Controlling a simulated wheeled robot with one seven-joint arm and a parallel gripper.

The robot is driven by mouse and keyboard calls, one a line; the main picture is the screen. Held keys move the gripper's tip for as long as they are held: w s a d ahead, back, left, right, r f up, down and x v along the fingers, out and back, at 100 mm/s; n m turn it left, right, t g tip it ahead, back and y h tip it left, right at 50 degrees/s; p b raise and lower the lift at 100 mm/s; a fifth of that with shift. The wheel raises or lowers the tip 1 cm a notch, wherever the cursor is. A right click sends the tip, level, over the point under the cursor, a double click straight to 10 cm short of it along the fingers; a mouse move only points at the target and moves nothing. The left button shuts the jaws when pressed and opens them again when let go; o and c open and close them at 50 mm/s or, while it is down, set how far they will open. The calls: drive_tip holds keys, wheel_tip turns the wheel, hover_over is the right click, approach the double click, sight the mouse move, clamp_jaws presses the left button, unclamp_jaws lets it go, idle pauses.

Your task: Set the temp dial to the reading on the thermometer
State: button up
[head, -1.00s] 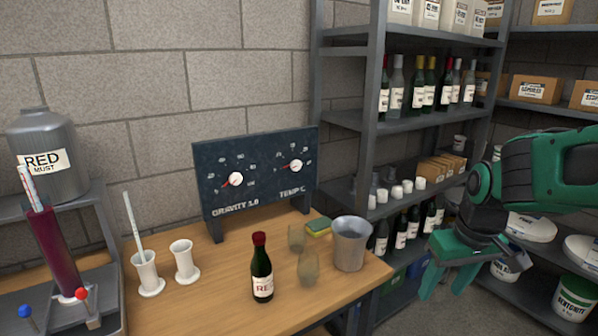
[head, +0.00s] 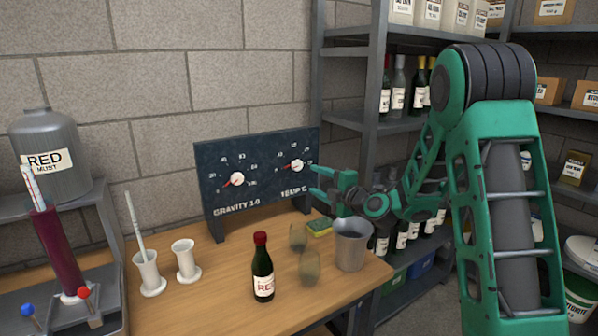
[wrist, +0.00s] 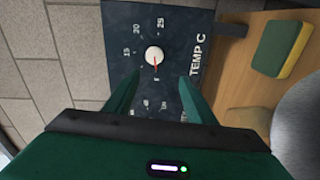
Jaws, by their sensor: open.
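The temp dial (head: 297,166), a white knob with a red pointer, is on the right of a dark panel (head: 225,165). In the head view its pointer aims left. In the wrist view the knob (wrist: 154,55) shows with marks 15, 20 and 25 around it, and the pointer aims down. My gripper (head: 315,181) is open at the panel's right edge; in the wrist view its fingers (wrist: 155,88) are spread just below the knob, not around it. A thin white stick, perhaps the thermometer (head: 134,218), stands in a white cup (head: 149,275); its reading is too small to read.
The gravity dial (head: 237,179) is left of the temp dial. A sponge (head: 319,228), metal pitcher (head: 351,245), two glasses (head: 309,268) and a bottle (head: 262,270) stand on the bench before the panel. Another stick (head: 30,185) is in a red-filled cylinder (head: 58,250).

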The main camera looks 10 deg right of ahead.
sight(298, 166)
drive_tip(key=shift+t, duration=0.5)
drive_tip(key=x, duration=0.7)
drive_tip(key=d+x, duration=0.1)
drive_tip(key=x, duration=0.3)
drive_tip(key=shift+w+a+r, duration=0.1)
drive_tip(key=shift+w+r, duration=0.05)
drive_tip(key=shift+w, duration=0.4)
